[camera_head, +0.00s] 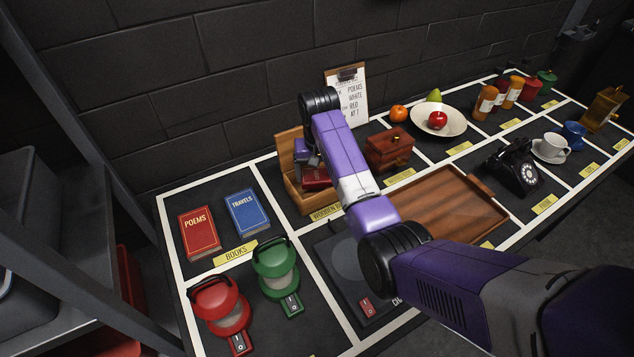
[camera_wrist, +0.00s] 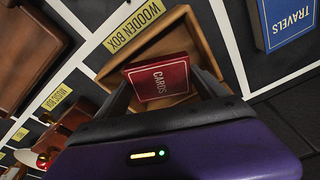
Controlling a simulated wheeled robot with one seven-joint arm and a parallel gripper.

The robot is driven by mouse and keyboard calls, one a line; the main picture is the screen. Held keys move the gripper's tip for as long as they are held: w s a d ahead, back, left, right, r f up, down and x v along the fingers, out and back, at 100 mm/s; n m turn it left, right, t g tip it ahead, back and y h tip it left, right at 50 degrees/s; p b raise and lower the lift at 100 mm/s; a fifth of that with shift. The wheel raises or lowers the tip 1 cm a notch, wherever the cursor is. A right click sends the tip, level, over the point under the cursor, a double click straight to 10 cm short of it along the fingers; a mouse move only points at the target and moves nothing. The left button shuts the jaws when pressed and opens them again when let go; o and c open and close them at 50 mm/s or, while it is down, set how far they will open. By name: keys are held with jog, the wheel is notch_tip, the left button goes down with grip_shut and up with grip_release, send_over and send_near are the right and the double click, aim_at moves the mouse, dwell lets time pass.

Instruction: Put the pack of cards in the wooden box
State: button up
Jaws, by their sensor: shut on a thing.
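The pack of cards (camera_wrist: 158,80) is red with a white border and the word CARDS, in the wrist view. My gripper (camera_wrist: 170,88) is shut on it, one finger at each side. The wooden box (camera_wrist: 185,20) is open, and the pack shows over its inside. I cannot tell whether the pack touches the box floor. In the head view the wooden box (camera_head: 290,147) stands with its lid raised, behind its label. My gripper (camera_head: 312,165) is over it with the red pack (camera_head: 316,180), and my arm partly hides the box.
Left of the box lie a red POEMS book (camera_head: 199,232) and a blue TRAVELS book (camera_head: 247,212). A small wooden music box (camera_head: 390,149) stands close on the right, with a wooden tray (camera_head: 450,207) in front. Red (camera_head: 220,305) and green (camera_head: 277,265) lamp-like items are nearer.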

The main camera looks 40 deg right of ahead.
aim_at(317, 191)
jog(key=shift+f, duration=2.15)
jog(key=shift+f, duration=0.2)
jog(key=o, duration=1.1)
jog(key=r, duration=0.4)
jog(key=s+r, duration=0.1)
jog(key=r, duration=0.3)
jog(key=a+r, duration=0.1)
jog(key=r, duration=0.3)
jog(key=shift+s+r, duration=0.15)
jog(key=shift+s, duration=0.05)
